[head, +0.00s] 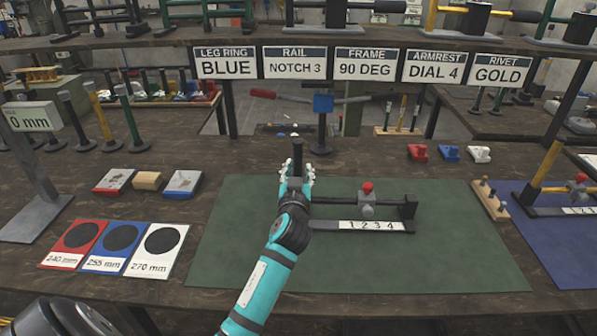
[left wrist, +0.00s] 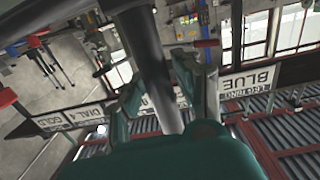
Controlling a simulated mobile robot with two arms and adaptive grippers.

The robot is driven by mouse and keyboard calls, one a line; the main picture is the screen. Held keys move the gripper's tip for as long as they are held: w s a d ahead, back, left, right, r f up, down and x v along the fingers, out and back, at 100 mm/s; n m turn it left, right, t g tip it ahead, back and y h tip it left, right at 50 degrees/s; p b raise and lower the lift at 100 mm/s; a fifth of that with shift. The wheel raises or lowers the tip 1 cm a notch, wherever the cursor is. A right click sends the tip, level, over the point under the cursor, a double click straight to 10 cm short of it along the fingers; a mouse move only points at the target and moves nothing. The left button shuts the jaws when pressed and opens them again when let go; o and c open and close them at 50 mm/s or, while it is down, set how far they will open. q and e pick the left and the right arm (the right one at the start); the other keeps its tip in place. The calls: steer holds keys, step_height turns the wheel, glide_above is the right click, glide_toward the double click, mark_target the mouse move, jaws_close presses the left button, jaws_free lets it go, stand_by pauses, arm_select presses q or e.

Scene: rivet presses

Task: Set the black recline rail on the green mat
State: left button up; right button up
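The black recline rail (head: 410,207) is on the green mat (head: 450,255). Its front strip reads 1 2 3 4, and a grey slider with a red knob (head: 367,188) sits on its bar, about level with the 2. My left gripper (head: 297,168) is at the rail's left end and hides that end. A dark upright rod (head: 297,150) stands between its fingers; it also shows in the left wrist view (left wrist: 150,60). I cannot tell whether the fingers touch the rod or whether it joins the rail. My right gripper is out of view.
The sign above reads RAIL NOTCH 3 (head: 295,63). A pegged wooden block (head: 490,200) stands at the mat's right edge, with a blue mat (head: 560,240) and yellow-levered rail beyond. Red, blue and white cards (head: 118,248) lie left. The mat's front is clear.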

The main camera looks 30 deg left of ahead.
arm_select(q)
steer(key=shift+s+d, duration=0.2)
steer(key=shift+s, duration=0.1)
steer(key=b+v, duration=0.1)
steer(key=v, duration=1)
steer(key=shift+s, duration=0.2)
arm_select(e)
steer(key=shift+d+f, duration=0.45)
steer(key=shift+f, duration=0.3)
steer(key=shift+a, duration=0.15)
